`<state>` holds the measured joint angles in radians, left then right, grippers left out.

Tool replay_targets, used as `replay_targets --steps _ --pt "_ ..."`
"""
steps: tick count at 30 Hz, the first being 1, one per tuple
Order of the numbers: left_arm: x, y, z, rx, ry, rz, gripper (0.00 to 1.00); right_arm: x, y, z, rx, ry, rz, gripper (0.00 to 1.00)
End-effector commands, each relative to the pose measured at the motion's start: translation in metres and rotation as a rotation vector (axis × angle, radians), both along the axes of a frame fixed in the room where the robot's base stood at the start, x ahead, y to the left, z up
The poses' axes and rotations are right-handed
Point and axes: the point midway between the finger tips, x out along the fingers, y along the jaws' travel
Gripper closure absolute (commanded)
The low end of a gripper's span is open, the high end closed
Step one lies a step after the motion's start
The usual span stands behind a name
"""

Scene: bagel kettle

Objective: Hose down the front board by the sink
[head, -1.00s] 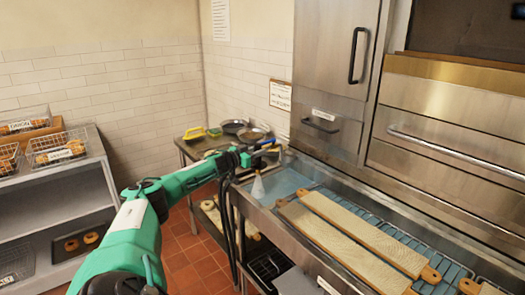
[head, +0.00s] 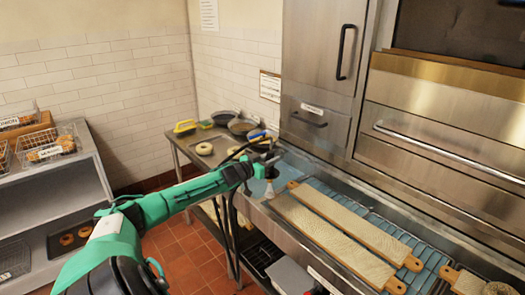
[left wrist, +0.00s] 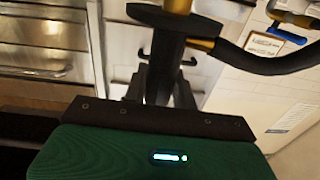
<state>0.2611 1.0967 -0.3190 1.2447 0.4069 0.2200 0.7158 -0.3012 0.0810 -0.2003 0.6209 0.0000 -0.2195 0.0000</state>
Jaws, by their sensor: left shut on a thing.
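Two long burlap-topped wooden boards lie side by side over the blue-slatted steel trough in the head view. The front board (head: 312,238) is nearer me, and the other board (head: 350,230) lies behind it. My left gripper (head: 262,160) is above the sink basin (head: 293,166), beyond the boards' far left ends. It is shut on the dark sprayer (left wrist: 166,62), whose black hose (left wrist: 265,62) curves off to the right in the left wrist view. A small grey cone (head: 269,190) shows below the gripper. The fingertips are partly hidden. My right gripper is out of view.
A steel side table (head: 188,147) with pans, a bagel and a yellow-handled tool stands left of the sink. Steel oven doors (head: 440,150) rise behind the trough. Another board end (head: 465,282) shows at lower right. Shelves with baskets (head: 45,145) stand at left.

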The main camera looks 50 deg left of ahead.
Motion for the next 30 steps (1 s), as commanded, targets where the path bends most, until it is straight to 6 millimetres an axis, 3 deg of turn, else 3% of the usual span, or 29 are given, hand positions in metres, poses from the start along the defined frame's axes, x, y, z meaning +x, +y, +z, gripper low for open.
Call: replay_targets --steps 1,12,30 --pt "-0.001 -0.009 0.004 -0.005 -0.001 -0.001 1.0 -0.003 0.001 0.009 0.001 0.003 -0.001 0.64" --pt "-0.003 -0.068 0.005 -0.004 -0.003 0.0 1.0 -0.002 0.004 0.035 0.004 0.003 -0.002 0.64" --pt "-0.006 -0.164 0.002 -0.004 -0.003 0.0 1.0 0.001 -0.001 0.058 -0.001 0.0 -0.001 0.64"
